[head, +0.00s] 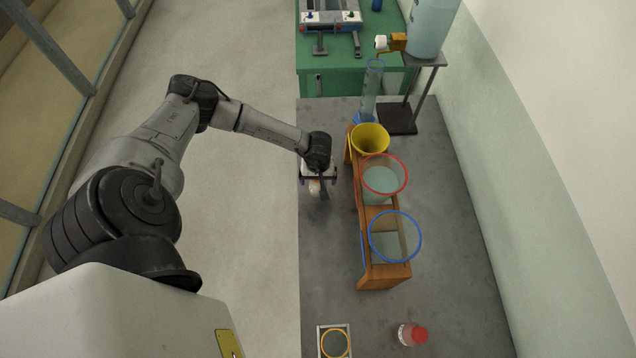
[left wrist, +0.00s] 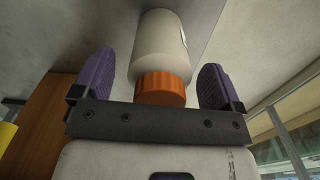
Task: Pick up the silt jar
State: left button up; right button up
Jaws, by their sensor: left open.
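A white jar with an orange screw lid (left wrist: 160,52) shows in the left wrist view, between the two purple fingers of my left gripper (left wrist: 156,70). Clear gaps show between the jar's lid and both fingers, so the gripper is open around or just short of it. No readable label confirms that this is the silt jar. In the head view my left gripper (head: 318,190) is low over the grey bench, left of the wooden rack, and mostly hides the jar. My right gripper is in neither view.
A wooden rack (head: 384,277) holding yellow, red and blue rimmed vessels stands close right of the gripper. A red-capped bottle (head: 412,334) and a small framed sieve (head: 334,343) are at the near end. A green table (head: 335,80) stands behind.

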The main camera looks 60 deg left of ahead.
pick_arm(q)
jog(key=c, duration=1.1)
